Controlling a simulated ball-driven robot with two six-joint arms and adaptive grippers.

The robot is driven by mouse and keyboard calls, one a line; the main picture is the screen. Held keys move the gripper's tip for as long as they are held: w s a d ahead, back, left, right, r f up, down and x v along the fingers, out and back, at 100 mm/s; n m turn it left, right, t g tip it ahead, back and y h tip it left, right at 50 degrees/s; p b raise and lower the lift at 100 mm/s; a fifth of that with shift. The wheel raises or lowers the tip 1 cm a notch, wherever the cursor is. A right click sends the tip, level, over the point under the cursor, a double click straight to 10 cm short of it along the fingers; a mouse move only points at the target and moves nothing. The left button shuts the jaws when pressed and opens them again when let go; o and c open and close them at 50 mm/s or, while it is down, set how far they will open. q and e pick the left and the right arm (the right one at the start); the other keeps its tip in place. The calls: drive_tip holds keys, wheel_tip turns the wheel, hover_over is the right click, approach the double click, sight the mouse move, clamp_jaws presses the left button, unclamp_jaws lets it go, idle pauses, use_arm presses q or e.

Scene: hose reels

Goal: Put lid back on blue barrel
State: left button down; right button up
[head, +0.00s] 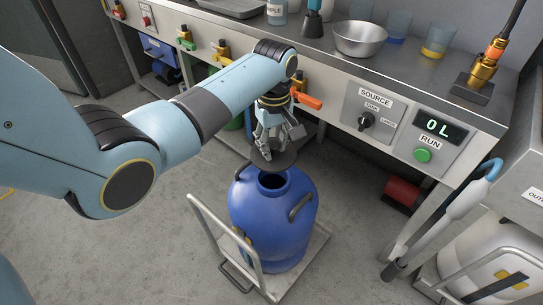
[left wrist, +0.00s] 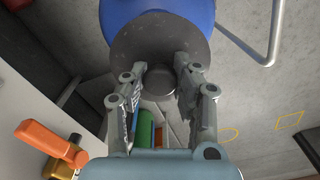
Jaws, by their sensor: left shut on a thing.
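The blue barrel (head: 272,222) stands upright on a cart, its dark mouth open at the top. My left gripper (head: 268,148) is just above the barrel, behind its mouth in the head view. It is shut on the dark round lid (head: 283,160), held by its knob. In the left wrist view the lid (left wrist: 160,50) is seen from above, its knob (left wrist: 159,80) between the fingers (left wrist: 158,85). The lid hides most of the barrel (left wrist: 195,12) there. The lid is apart from the mouth in the head view. My right gripper is not in view.
The cart (head: 318,240) has a metal handle (head: 222,240) at its left. The workbench (head: 345,78) behind holds a bowl (head: 360,40), beakers and a brass fitting. An orange valve handle (head: 308,100) juts out close to my left gripper. Floor at the left is free.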

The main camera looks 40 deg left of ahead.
sight(273, 151)
use_arm(q)
drive_tip(key=f, duration=0.2)
drive_tip(key=w+a+f+b, duration=0.1)
drive_tip(key=shift+f, duration=0.3)
drive_tip(key=shift+w+f+b, duration=0.15)
drive_tip(key=shift+f+b, duration=0.05)
drive_tip(key=shift+b, duration=0.1)
wheel_tip(273, 151, down, 6)
drive_tip(key=b, duration=0.5)
drive_tip(key=shift+r, duration=0.15)
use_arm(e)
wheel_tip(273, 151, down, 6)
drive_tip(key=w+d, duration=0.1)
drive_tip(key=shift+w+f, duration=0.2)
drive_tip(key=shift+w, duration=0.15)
use_arm(q)
drive_tip(key=shift+r+p, duration=0.1)
drive_tip(key=shift+p, duration=0.6)
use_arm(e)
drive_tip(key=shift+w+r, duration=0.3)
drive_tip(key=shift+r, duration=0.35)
use_arm(q)
drive_tip(key=shift+f, duration=0.2)
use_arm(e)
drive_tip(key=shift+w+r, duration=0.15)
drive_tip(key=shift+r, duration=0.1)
